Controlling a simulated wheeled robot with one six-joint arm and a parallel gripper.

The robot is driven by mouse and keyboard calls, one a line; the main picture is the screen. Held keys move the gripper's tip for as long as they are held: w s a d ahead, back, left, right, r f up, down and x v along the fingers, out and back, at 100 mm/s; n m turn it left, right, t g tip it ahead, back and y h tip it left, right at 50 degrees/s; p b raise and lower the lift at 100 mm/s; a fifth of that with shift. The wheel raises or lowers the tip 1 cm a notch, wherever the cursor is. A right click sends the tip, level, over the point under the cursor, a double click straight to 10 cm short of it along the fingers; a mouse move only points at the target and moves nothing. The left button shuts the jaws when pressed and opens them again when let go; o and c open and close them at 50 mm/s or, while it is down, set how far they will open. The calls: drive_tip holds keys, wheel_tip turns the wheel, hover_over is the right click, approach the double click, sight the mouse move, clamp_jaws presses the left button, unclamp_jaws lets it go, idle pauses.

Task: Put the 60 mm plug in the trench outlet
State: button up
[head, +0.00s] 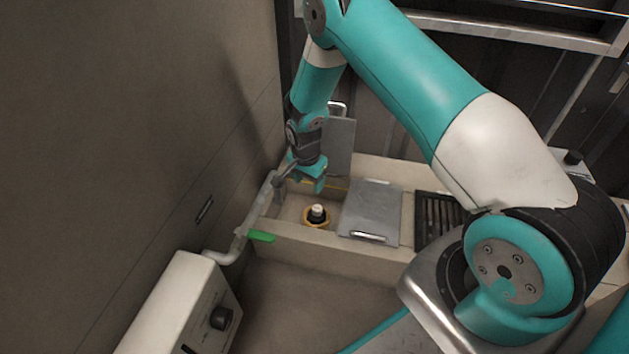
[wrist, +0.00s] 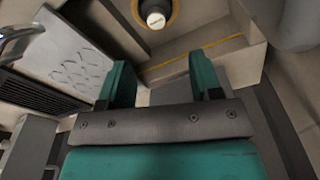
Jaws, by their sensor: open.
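A dark plug with a white top (head: 317,210) sits upright at the yellow-brown ring of the trench outlet (head: 307,219) on the trench floor. The plug's white top also shows in the wrist view (wrist: 156,19), with the outlet ring (wrist: 174,14) around it. I cannot tell how deep the plug sits. My gripper (head: 307,181) is above the trench, behind the plug and apart from it. In the wrist view its two teal fingers (wrist: 161,92) are spread with nothing between them.
A grey cover plate with a handle (head: 370,210) lies over the trench right of the outlet, and a dark grate (head: 438,217) lies beyond it. Another plate (head: 339,147) stands upright at the back. A pipe with a green lever (head: 262,236) runs along the left, near a white box (head: 184,306).

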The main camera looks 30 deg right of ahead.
drive_tip(key=s+a+r+n+y, duration=0.1)
drive_tip(key=s+a+r+n, duration=0.25)
drive_tip(key=r, duration=0.45)
drive_tip(key=s+a+r+n+y, duration=0.1)
drive_tip(key=s+a+r+n, duration=0.25)
drive_tip(key=r, duration=0.55)
drive_tip(key=s+a+r+n+y, duration=0.1)
drive_tip(key=s+a+r+n, duration=0.2)
drive_tip(key=a+r, duration=0.35)
drive_tip(key=s+a+r+n+y, duration=0.1)
drive_tip(key=s+r+n, duration=0.4)
drive_tip(key=s, duration=0.5)
drive_tip(key=s+a+r+n+y, duration=0.1)
drive_tip(key=s+r+n, duration=0.4)
drive_tip(key=s, duration=0.5)
wheel_tip(320, 180, up, 2)
drive_tip(key=shift+s+a+r+g, duration=0.15)
drive_tip(key=shift+a+g, duration=0.15)
drive_tip(key=shift+a, duration=0.05)
